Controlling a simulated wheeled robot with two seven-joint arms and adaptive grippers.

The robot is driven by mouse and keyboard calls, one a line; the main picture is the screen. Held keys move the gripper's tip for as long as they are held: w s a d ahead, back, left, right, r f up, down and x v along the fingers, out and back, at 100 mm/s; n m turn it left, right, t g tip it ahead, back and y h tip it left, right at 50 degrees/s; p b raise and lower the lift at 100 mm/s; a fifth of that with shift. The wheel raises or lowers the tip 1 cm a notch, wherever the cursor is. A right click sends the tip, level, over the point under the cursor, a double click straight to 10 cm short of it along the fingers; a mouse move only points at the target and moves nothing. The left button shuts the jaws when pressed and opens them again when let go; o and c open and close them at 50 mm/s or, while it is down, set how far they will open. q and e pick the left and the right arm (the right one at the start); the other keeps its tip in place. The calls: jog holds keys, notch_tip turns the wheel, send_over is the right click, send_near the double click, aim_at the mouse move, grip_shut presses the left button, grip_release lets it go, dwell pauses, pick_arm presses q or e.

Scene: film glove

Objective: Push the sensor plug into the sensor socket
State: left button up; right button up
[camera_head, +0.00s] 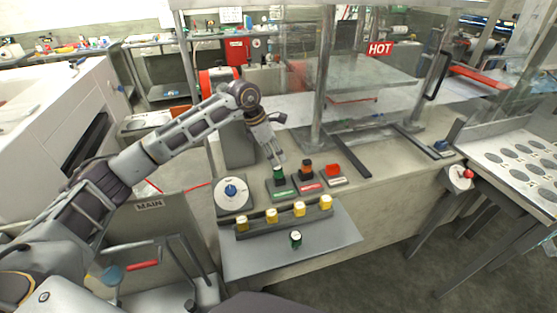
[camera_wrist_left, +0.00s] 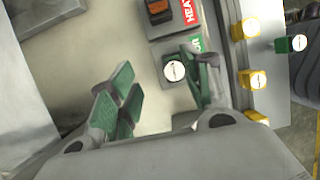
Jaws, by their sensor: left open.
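The green sensor plug (camera_head: 278,174) stands at the dark sensor socket block (camera_head: 275,188) with the green label, at the front of the bench. In the left wrist view the plug's round white top (camera_wrist_left: 174,71) shows between the finger ends, nearer the right finger. How deep the plug sits in the socket cannot be told. My left gripper (camera_head: 275,157) points down just above the plug; in the left wrist view its green-padded fingers (camera_wrist_left: 160,95) are spread apart. I cannot see clear contact with the plug. My right gripper is not in view.
A dial with a blue knob (camera_head: 231,190) is at the left. Yellow pieces (camera_head: 299,209) line a rail in front; another green piece (camera_head: 295,239) stands on the grey shelf (camera_head: 338,246).

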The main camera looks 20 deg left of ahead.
pick_arm(q)
jog(key=r, duration=0.1)
jog(key=s+r, duration=0.1)
jog(key=r, duration=0.1)
jog(key=s+a+r, duration=0.1)
jog(key=shift+s+r, duration=0.2)
jog(key=shift+s, duration=0.05)
jog(key=shift+a, duration=0.1)
jog(key=shift+r, duration=0.15)
dwell(0.8)
notch_tip(320, 180, up, 11)
jog(key=p, duration=1.1)
jog(key=shift+r+p, duration=0.45)
jog(key=shift+p, duration=0.1)
